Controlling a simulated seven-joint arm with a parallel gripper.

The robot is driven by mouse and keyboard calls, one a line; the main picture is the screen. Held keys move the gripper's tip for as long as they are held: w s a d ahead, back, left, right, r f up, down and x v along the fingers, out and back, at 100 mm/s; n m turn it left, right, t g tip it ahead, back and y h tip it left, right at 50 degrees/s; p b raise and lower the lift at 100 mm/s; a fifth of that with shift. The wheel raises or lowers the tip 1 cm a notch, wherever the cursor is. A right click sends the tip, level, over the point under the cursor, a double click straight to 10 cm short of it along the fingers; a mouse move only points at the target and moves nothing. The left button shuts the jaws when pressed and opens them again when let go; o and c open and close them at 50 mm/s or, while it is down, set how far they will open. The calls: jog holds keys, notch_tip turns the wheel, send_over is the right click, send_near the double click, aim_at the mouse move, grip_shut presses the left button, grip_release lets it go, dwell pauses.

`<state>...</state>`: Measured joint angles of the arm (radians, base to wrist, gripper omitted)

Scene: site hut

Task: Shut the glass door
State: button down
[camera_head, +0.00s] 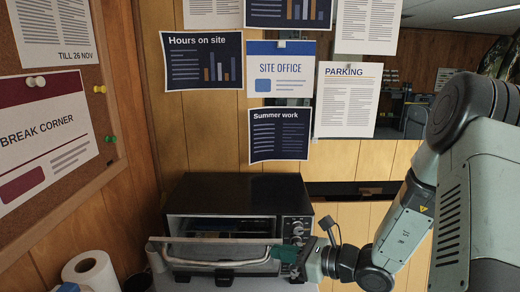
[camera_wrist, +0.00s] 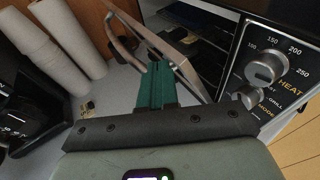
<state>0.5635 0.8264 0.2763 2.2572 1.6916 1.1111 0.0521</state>
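The glass door (camera_head: 212,241) belongs to a black and steel toaster oven (camera_head: 238,192) standing on the counter. The door is hinged low and stands partly open, tilted outward, with the dark oven inside showing above its top edge. Its curved metal handle (camera_head: 215,262) faces outward; it also shows in the wrist view (camera_wrist: 122,44). My gripper (camera_head: 287,254) is at the door's right end, in front of the knob panel. In the wrist view its green fingers (camera_wrist: 156,84) lie together with no gap and nothing between them, overlapping the door's edge. Whether they touch it I cannot tell.
Knobs (camera_wrist: 264,68) sit right of the oven opening, close to my gripper. A paper roll (camera_head: 90,272) stands at the lower left; stacked white cups (camera_wrist: 50,50) show in the wrist view. A pinboard (camera_head: 135,150) covers the left wall, and posters hang behind the oven.

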jog(key=shift+w+r, duration=0.25)
jog(key=shift+w, duration=0.4)
jog(key=shift+w+r, duration=0.25)
jog(key=shift+w, duration=0.35)
jog(key=shift+w+r, duration=0.25)
jog(key=shift+w, duration=0.55)
jog(key=shift+w+r, duration=0.2)
jog(key=shift+w, duration=0.65)
jog(key=s+r, duration=0.2)
jog(key=s, duration=0.5)
